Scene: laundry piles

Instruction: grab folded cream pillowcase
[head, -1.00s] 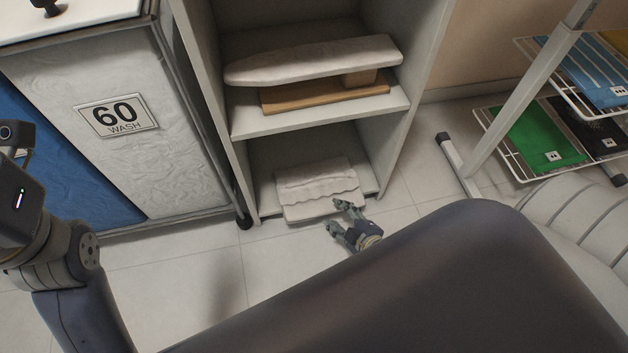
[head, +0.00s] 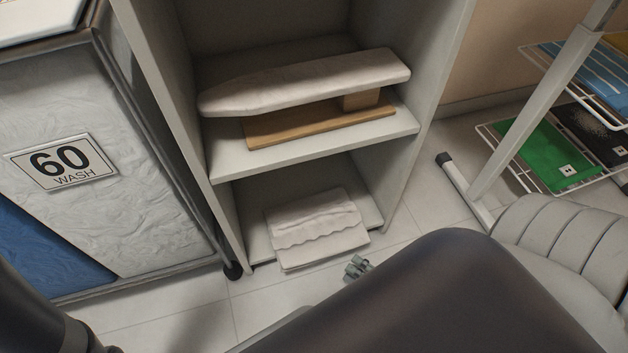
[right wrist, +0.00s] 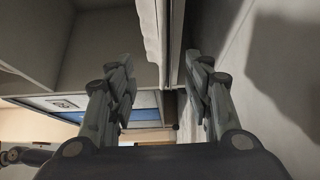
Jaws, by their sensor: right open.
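The folded cream pillowcase (head: 316,227) lies flat on the lowest shelf of the cabinet, its front edge sticking out past the shelf's front. My right gripper (head: 357,267) is just in front of it, low and to the right, mostly hidden behind my own dark arm link. In the right wrist view my right gripper (right wrist: 161,75) is open, its two fingers apart with nothing gripped. A pale edge that looks like the pillowcase (right wrist: 153,35) shows ahead between the fingertips, beside a shelf edge. My left gripper is out of view.
The cabinet's middle shelf (head: 235,165) holds a small ironing board (head: 300,82) above the pillowcase. A bin marked "60 WASH" (head: 130,225) stands at left. A wire rack with a green folded cloth (head: 556,158) stands at right. Some floor (head: 265,305) is clear in front.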

